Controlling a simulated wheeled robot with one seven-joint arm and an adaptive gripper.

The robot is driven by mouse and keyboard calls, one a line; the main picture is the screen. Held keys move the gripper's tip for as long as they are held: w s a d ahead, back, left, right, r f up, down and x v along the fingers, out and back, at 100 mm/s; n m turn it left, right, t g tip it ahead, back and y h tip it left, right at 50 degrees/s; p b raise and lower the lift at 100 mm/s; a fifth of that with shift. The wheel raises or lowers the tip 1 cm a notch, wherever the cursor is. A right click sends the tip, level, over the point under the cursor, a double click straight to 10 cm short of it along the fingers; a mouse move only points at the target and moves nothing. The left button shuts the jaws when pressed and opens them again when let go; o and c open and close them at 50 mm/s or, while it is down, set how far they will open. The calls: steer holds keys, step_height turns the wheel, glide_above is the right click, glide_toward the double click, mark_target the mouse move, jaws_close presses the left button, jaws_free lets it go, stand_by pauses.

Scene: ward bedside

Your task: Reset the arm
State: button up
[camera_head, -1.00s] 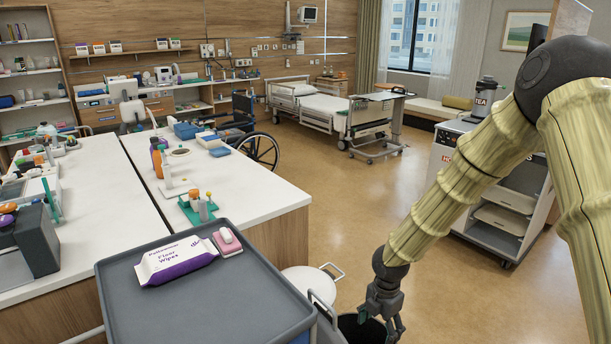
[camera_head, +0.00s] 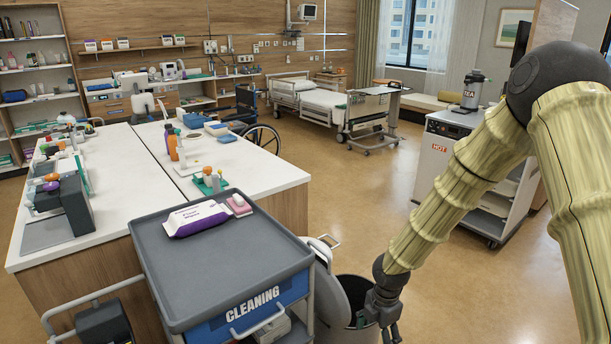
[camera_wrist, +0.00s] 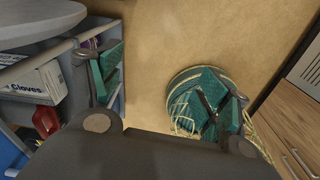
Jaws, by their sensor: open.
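My arm reaches down on the right side of the head view, bent at the elbow. My gripper (camera_head: 382,318) hangs at its end, pointing down, over or just in front of a round grey bin (camera_head: 356,292) with its lid raised. In the wrist view, the teal-padded fingers of my gripper (camera_wrist: 165,90) are spread wide apart. Nothing is held between them. Bare floor shows in the gap.
A cleaning cart (camera_head: 180,291) with floor wipes (camera_head: 197,218) and a pink item (camera_head: 239,205) on top stands left of my gripper. A white worktop (camera_head: 112,182) lies behind it. A hot-drinks trolley (camera_head: 437,160) stands behind my arm. The middle floor is clear.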

steer(key=s+a+f+m+y, duration=0.2)
steer(key=s+f+m, duration=1)
steer(key=s+f, duration=0.45)
steer(key=s+d+f+m+h+b, duration=0.1)
steer(key=s+d+m, duration=0.2)
steer(key=s+m, duration=0.3)
steer(key=s+d+f+m+h, duration=0.1)
steer(key=s+m, duration=0.5)
steer(key=s, duration=0.6)
steer(key=shift+d+f+b, duration=0.35)
steer(key=shift+d+f, duration=0.15)
steer(key=shift+d, duration=0.5)
